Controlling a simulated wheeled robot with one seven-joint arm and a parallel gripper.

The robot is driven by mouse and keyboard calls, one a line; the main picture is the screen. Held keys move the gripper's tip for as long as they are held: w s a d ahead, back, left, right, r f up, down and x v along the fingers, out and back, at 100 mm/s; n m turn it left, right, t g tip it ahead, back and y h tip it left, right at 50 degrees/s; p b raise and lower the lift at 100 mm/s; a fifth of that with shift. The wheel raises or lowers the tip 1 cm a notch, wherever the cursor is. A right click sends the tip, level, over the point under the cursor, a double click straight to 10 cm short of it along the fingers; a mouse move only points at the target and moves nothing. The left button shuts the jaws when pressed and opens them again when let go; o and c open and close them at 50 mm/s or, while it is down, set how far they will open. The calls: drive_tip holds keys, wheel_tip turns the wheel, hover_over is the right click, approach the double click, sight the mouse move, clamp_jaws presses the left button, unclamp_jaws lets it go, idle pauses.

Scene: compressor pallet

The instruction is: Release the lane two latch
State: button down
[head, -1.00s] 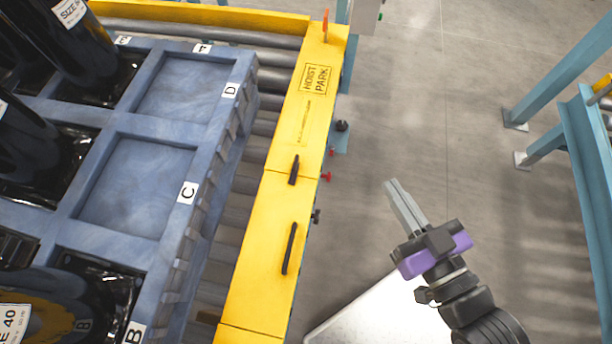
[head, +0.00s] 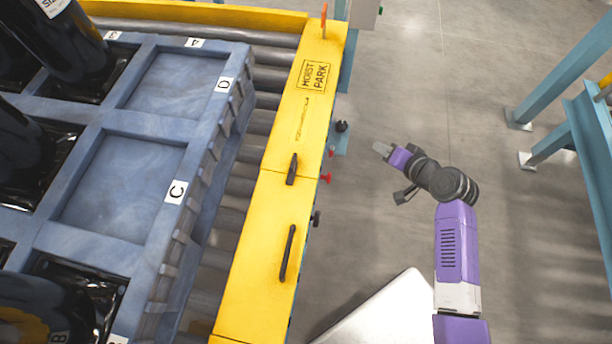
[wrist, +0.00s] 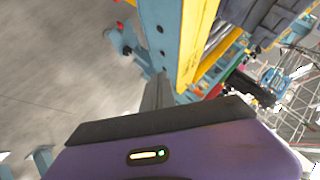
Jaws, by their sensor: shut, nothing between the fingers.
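My gripper (head: 380,148) is over the floor to the right of the yellow guard rail, pointing up-left toward it, apart from it. Its fingers are shut and empty; they show end-on in the wrist view (wrist: 156,93). The yellow rail (head: 262,235) carries a short black handle (head: 292,169) and a long black handle (head: 287,253). On its right side are red knobs (head: 326,178) and black knobs (head: 341,126). An orange lever (head: 324,20) stands upright at the far end. No lane two marking is readable, so I cannot tell which part is its latch.
A blue pallet (head: 98,120) with dark compressors lies on rollers (head: 228,198) left of the rail. A pale metal plate (head: 385,312) is low in front. Teal posts (head: 555,80) stand at right. Grey floor between is clear.

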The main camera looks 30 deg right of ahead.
drive_tip(key=s+a+f+n+g+y, duration=0.1)
drive_tip(key=a+n+g+y, duration=0.1)
drive_tip(key=a+y, duration=0.7)
drive_tip(key=shift+s+a+g+y, duration=0.3)
drive_tip(key=shift+s+a+y, duration=0.1)
drive_tip(key=shift+a, duration=0.45)
drive_tip(key=shift+w+f, duration=0.1)
drive_tip(key=shift+f, duration=0.05)
drive_tip(key=b, duration=0.2)
approach(295, 176)
drive_tip(key=f, duration=0.3)
drive_tip(key=shift+w+a, duration=0.3)
drive_tip(key=shift+a, duration=0.1)
drive_tip(key=shift+w+a+f, duration=0.15)
drive_tip(key=shift+w+a, duration=1.4)
drive_tip(key=shift+w, duration=0.05)
